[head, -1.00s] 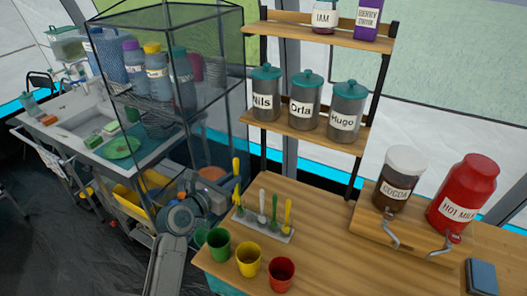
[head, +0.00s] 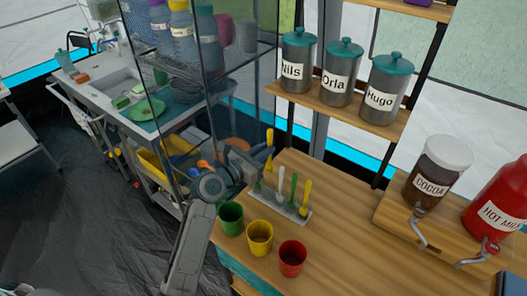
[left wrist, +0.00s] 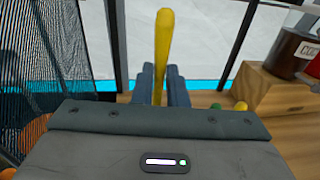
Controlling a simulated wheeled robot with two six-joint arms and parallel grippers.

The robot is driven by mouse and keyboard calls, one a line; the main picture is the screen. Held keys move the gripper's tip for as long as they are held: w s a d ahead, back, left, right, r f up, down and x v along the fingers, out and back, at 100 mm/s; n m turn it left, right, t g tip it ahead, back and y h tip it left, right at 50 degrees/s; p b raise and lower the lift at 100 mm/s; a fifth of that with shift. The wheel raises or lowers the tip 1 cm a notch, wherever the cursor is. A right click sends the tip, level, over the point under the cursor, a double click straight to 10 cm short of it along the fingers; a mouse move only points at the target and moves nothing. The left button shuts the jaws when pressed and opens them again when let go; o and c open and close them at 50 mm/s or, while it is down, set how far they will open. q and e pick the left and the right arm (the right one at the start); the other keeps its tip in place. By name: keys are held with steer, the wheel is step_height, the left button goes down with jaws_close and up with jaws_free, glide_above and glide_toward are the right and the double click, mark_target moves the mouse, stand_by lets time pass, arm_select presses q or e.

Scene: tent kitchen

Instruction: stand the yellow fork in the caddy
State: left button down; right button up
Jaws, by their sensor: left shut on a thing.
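My left gripper (head: 264,170) is shut on a yellow utensil (head: 269,140), held upright by its handle. The handle (left wrist: 163,50) stands between the two fingers in the left wrist view; its lower end is hidden, so I cannot tell that it is a fork. Just right of the gripper, on the wooden counter, is a low grey caddy (head: 293,217). White, green and yellow utensils stand upright in it. The held utensil appears beyond the caddy's left end, apart from it. My right gripper is not in view.
Green (head: 230,218), yellow (head: 259,238) and red (head: 292,258) cups stand in front of the caddy. A shelf with labelled jars (head: 335,75) rises behind. A cocoa dispenser (head: 437,170) stands right. A mesh-sided rack (head: 190,80) is left. Counter right of the caddy is clear.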

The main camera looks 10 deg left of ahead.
mark_target(269, 169)
arm_select(q)
steer(key=shift+f+b, duration=2.55)
steer(key=shift+f, duration=0.75)
steer(key=shift+f+b, duration=0.55)
steer(key=shift+f, duration=0.7)
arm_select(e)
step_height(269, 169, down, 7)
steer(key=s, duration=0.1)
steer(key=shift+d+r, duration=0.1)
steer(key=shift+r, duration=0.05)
arm_select(q)
steer(key=c, duration=1.4)
jaws_free()
steer(key=shift+o, duration=0.2)
steer(key=shift+s, duration=0.1)
